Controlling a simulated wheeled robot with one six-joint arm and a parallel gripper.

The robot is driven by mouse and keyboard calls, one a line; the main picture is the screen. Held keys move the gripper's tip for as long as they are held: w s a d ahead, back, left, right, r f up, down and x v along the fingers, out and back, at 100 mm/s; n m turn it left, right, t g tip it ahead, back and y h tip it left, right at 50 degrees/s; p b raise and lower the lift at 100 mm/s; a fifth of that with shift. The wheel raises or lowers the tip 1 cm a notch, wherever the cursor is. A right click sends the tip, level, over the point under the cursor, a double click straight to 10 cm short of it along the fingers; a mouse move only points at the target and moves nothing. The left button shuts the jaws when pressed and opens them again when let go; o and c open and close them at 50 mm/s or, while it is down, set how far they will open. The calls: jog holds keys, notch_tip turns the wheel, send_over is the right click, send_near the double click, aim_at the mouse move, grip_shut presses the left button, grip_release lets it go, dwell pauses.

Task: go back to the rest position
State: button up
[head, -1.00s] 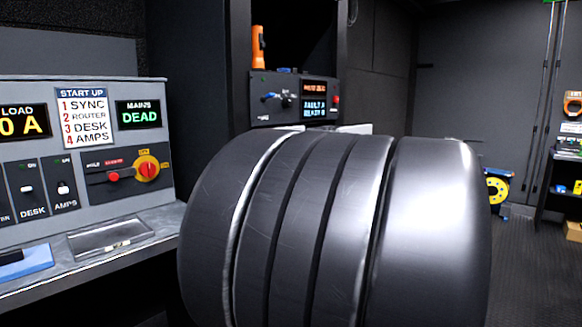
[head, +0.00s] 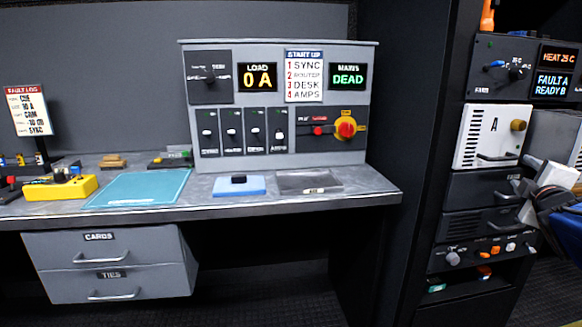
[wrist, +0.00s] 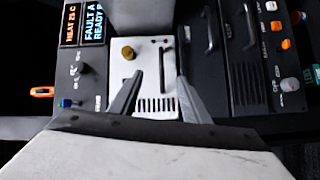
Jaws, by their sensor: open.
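My gripper (wrist: 159,78) shows in the wrist view with its two dark fingers apart and nothing between them. Beyond the fingers is the white module marked A, with a brass knob and a dark handle; I cannot tell the exact gap to it. In the head view the end of my arm is at the right edge, in front of the equipment rack and beside the white module (head: 487,140). Its fingers are hard to make out there.
The rack's control unit (head: 525,70) shows "FAULT A READY B". Left of the rack, a desk (head: 365,190) carries the mains panel (head: 210,165) reading DEAD, a blue mat (head: 140,188) and a yellow box (head: 62,188). Drawers (head: 110,265) hang below. Dark floor shows in front.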

jog(key=s+a+f+m+g+y, duration=0.2)
jog(key=a+f+m+g, duration=0.15)
jog(key=a+f, duration=0.4)
jog(key=s+a+f+m+g+y, duration=0.2)
jog(key=s+a+f+m, duration=0.15)
jog(key=a+f, duration=0.45)
jog(key=s+a+f+m+g+y, duration=0.1)
jog(key=s+a+f+g+y, duration=0.1)
jog(key=s+a+f, duration=0.2)
jog(key=s+a+f+m+g+y, duration=0.2)
jog(key=s+a, duration=0.6)
jog(key=a, duration=0.4)
notch_tip(320, 180, down, 2)
jog(key=shift+f+g+y, duration=0.15)
jog(key=shift+g+y, duration=0.25)
jog(key=shift+g, duration=0.15)
jog(key=shift+w+d, duration=0.1)
